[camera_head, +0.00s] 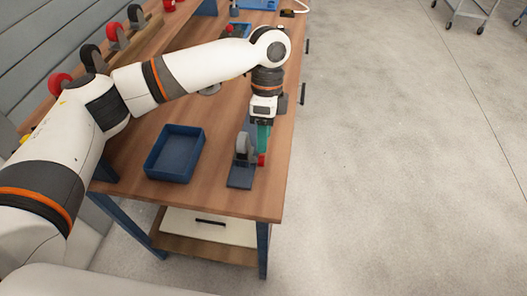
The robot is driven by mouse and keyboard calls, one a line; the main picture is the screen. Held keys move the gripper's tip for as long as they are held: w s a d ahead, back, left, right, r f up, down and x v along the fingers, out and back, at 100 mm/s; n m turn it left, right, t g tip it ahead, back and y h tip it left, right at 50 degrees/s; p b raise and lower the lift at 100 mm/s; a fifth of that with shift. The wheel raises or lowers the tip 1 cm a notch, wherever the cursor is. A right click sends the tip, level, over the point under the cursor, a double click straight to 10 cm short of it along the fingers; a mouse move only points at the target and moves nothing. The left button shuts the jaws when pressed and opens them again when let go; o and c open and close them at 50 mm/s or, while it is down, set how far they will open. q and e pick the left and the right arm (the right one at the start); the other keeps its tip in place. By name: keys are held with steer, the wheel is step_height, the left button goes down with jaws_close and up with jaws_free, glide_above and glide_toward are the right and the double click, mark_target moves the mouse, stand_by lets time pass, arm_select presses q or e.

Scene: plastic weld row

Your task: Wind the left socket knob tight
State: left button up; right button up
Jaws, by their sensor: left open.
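My left gripper (262,140) hangs from the white arm and points down over the front right of the workbench. It is open; a teal part shows at its lower end. Just below it is a small red piece (261,160), which looks like the socket knob. The gripper overlaps its upper part, and I cannot tell whether they touch. Beside it stands a grey upright fixture (242,147) with a rounded face, on a dark blue-grey base plate (241,178). The far side of the fixture is hidden behind the gripper. My right gripper is not in view.
An empty blue tray (166,176) sits left of the fixture on the wooden workbench (221,199). Round red and black parts line a shelf (139,38) on the left. More tools stand at the back.

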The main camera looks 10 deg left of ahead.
mark_target(263, 157)
arm_select(q)
steer(key=x, duration=0.4)
steer(key=shift+f, duration=0.4)
steer(key=shift+s+f, duration=0.15)
steer(key=shift+f, duration=0.55)
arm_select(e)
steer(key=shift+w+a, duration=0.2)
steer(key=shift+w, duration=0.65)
arm_select(q)
steer(key=shift+c, duration=0.5)
steer(key=c, duration=0.9)
steer(key=shift+r, duration=0.1)
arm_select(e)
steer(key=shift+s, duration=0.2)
